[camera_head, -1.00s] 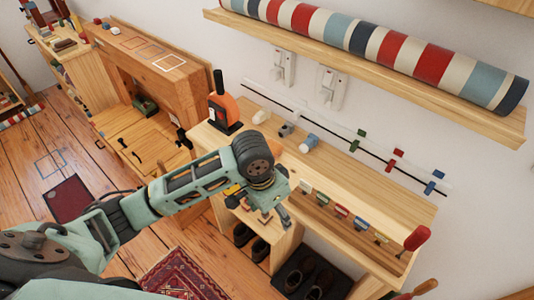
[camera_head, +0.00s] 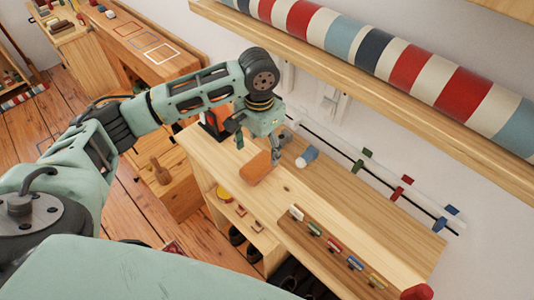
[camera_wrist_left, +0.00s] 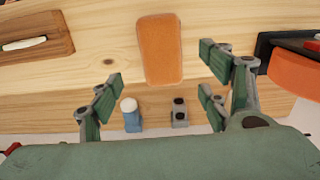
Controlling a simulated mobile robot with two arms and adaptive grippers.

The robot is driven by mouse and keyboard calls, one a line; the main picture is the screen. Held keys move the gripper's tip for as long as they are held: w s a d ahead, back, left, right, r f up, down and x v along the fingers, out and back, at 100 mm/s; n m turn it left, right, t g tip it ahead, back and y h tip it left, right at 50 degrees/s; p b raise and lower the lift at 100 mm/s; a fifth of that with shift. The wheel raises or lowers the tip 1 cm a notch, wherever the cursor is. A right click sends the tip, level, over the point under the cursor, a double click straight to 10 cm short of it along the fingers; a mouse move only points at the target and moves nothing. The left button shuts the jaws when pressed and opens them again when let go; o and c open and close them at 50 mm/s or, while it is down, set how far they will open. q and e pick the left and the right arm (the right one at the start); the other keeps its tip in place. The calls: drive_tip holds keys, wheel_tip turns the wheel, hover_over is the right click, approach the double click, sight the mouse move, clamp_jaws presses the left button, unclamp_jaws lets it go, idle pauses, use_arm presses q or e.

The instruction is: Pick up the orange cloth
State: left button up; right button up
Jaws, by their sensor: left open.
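The orange cloth (camera_head: 256,169) is a small flat folded rectangle lying on the light wooden bench top. It also shows in the left wrist view (camera_wrist_left: 160,50), at the upper middle. My left gripper (camera_head: 259,150) is above the bench, close to the cloth, with its fingers pointing down. In the left wrist view its two pairs of green fingers (camera_wrist_left: 160,92) are spread wide and hold nothing. The cloth lies in line with the gap between them, apart from the fingers. My right gripper is not in view.
A blue-and-white cylinder (camera_head: 307,156) stands close to the gripper, with a small grey block (camera_wrist_left: 180,112) beside it. An orange-and-black object (camera_head: 214,123) is behind the arm. A shelf with a striped roll (camera_head: 410,65) overhangs the back.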

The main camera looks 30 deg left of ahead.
sight(258, 164)
use_arm(q)
drive_tip(key=shift+w+f, duration=0.1)
drive_tip(key=shift+f, duration=0.25)
drive_tip(key=f, duration=0.1)
drive_tip(key=s+f+p, duration=0.1)
drive_tip(key=f, duration=0.1)
drive_tip(key=shift+s+a+f+p, duration=0.15)
drive_tip(key=shift+a+f+p, duration=0.1)
drive_tip(key=shift+p, duration=0.05)
wheel_tip(258, 164, down, 3)
drive_tip(key=shift+r, duration=0.2)
drive_tip(key=shift+w+f, duration=0.2)
drive_tip(key=shift+f, duration=0.1)
drive_tip(key=shift+c, duration=0.2)
drive_tip(key=c, duration=1.2)
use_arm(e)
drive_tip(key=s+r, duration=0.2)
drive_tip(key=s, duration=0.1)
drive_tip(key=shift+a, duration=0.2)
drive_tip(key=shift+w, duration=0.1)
